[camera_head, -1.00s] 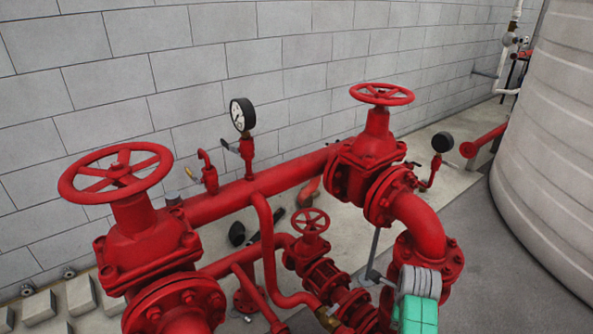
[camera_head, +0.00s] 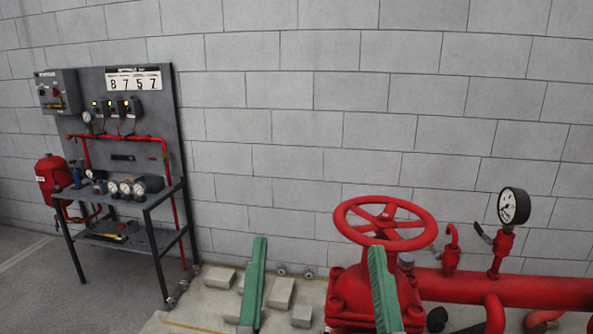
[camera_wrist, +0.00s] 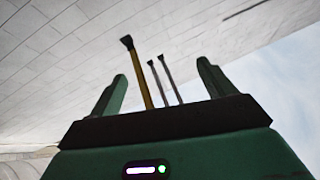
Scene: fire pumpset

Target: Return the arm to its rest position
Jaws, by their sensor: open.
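My gripper (camera_head: 318,246) shows at the bottom of the head view as two green fingers set wide apart, pointing up. It is open, and nothing is held between the fingers. In that view the right finger overlaps the red valve body; the gap in depth cannot be judged. The wrist view also shows my gripper (camera_wrist: 162,70) open, with both green fingers pointing up towards a pale block wall (camera_wrist: 60,60) and a patch of sky. A yellow rod (camera_wrist: 143,75) and two thin grey rods (camera_wrist: 165,80) stand beyond it there. The rest of my arm is mostly out of view.
A red handwheel valve (camera_head: 385,222), a red pipe (camera_head: 520,290) and a pressure gauge (camera_head: 513,206) stand at the right. A control panel stand (camera_head: 125,110) with gauges on its shelf is at the left. Concrete blocks (camera_head: 280,293) lie low before the wall.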

